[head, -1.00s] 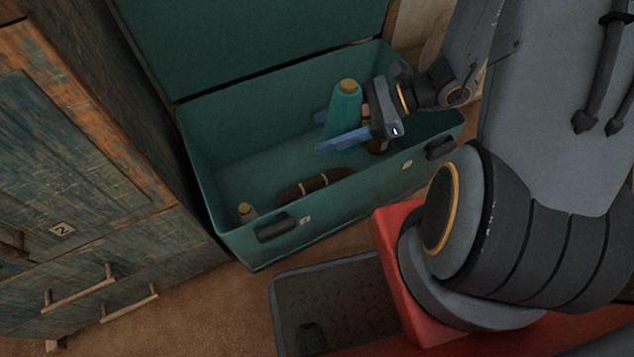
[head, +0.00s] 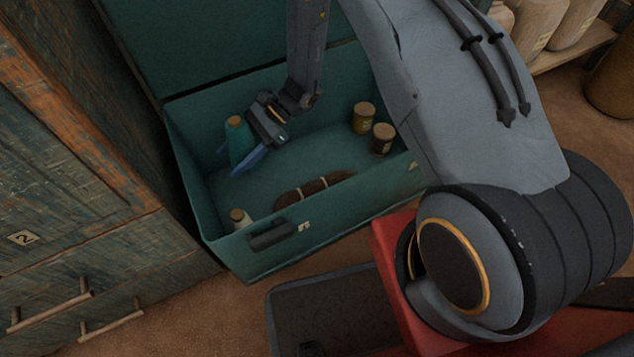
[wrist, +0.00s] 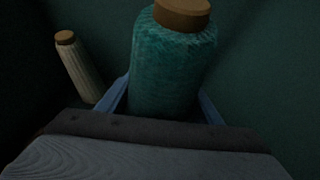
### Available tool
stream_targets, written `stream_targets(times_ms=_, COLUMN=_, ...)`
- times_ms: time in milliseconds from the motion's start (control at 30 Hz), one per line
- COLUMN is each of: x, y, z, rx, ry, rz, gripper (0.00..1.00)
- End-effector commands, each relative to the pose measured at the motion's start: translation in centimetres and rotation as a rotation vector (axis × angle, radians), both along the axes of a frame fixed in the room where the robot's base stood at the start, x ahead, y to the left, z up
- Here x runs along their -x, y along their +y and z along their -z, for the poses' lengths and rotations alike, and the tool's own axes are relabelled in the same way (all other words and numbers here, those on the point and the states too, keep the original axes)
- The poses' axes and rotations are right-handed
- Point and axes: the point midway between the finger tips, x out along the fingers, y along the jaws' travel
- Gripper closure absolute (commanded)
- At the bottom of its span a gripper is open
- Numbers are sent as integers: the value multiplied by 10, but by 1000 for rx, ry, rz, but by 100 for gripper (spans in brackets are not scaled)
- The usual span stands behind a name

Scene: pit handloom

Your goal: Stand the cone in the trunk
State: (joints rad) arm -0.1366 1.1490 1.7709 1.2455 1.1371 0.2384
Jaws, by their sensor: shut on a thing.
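The cone (head: 238,141) is teal thread with a tan top. It is upright between the blue fingers of my gripper (head: 239,160), inside the left part of the open green trunk (head: 350,212). In the wrist view the cone (wrist: 172,65) stands between the two fingers of my gripper (wrist: 165,105), which is shut on it. Its base is hidden, so I cannot tell whether it touches the trunk floor.
The trunk also holds a pale cone (head: 240,217) at the front left, a brown coil (head: 312,187) at the front, and two capped spools (head: 364,118) (head: 382,139) at the right. The middle floor is clear. A wooden cabinet (head: 95,225) stands close on the left.

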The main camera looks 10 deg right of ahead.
Motion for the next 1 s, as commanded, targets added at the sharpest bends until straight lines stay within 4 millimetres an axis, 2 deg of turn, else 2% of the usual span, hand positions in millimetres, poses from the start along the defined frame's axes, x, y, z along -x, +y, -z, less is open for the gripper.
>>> stream_targets(times_ms=33, x=3, y=11, z=7, rx=1, ry=0, rz=-32, gripper=68)
stream_targets(times_ms=100, x=6, y=20, z=12, rx=4, ry=-1, rz=-61, gripper=68)
stream_targets(times_ms=200, x=8, y=26, z=15, rx=6, ry=-1, rz=-79, gripper=68)
stream_targets(times_ms=333, x=8, y=27, z=17, rx=6, ry=0, rz=-82, gripper=68)
stream_targets(times_ms=433, x=8, y=27, z=26, rx=6, ry=0, rz=-80, gripper=68)
stream_targets(times_ms=633, x=8, y=26, z=59, rx=7, ry=0, rz=-80, gripper=68)
stream_targets(times_ms=867, x=8, y=26, z=79, rx=8, ry=0, rz=-79, gripper=68)
stream_targets(times_ms=1000, x=7, y=26, z=102, rx=7, ry=-1, rz=-79, gripper=68)
